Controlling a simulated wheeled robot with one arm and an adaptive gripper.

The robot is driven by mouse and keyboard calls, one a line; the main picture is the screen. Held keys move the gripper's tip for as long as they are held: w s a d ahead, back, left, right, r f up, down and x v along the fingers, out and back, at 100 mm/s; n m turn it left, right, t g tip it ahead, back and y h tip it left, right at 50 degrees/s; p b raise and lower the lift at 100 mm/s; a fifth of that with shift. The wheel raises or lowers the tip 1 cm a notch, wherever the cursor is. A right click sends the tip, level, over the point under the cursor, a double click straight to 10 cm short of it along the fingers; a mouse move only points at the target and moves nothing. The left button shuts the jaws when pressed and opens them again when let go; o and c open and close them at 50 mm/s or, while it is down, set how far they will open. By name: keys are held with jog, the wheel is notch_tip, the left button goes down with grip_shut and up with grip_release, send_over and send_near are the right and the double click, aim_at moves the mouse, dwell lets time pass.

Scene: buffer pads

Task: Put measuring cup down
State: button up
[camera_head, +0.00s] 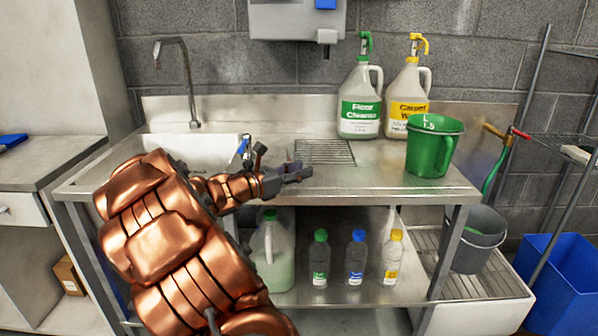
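The green measuring cup (430,157) stands upright on the right part of the steel sink counter (379,179). Its handle faces right and white markings show near its rim. My gripper (302,172) is over the middle of the counter, left of the cup and clearly apart from it. Its fingers point right, toward the cup's side of the counter. No object shows in the fingers, but they are small and seen edge-on, so their opening is unclear. My copper-coloured arm hides part of the sink and the counter's front left.
A floor cleaner jug (360,102) and a carpet cleaner jug (404,92) stand behind the cup. A drain grate (325,152) lies beyond my gripper. The sink basin (200,148) and faucet (190,85) are left. Several bottles stand on the lower shelf (335,292).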

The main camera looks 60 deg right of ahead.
jog(key=shift+w+a+r, duration=0.15)
jog(key=shift+a, duration=0.05)
jog(key=p+v, duration=0.1)
jog(key=v, duration=1)
jog(key=shift+a, duration=0.3)
jog(key=shift+w, duration=0.15)
jog(key=s+a+f+m+t+y, duration=0.2)
jog(key=s+a+f+m+y, duration=0.2)
jog(key=a, duration=0.9)
jog(key=s+a+f+m+t+y, duration=0.2)
jog(key=s+a+f+m+y, duration=0.2)
jog(key=a, duration=1)
jog(key=s+a+f+m+t+y, duration=0.2)
jog(key=s+a+f+m+y, duration=0.2)
jog(key=a, duration=1)
jog(key=s+f+y, duration=0.1)
jog(key=y, duration=0.2)
jog(key=shift+s+a+f+t, duration=0.25)
jog(key=shift+t, duration=0.05)
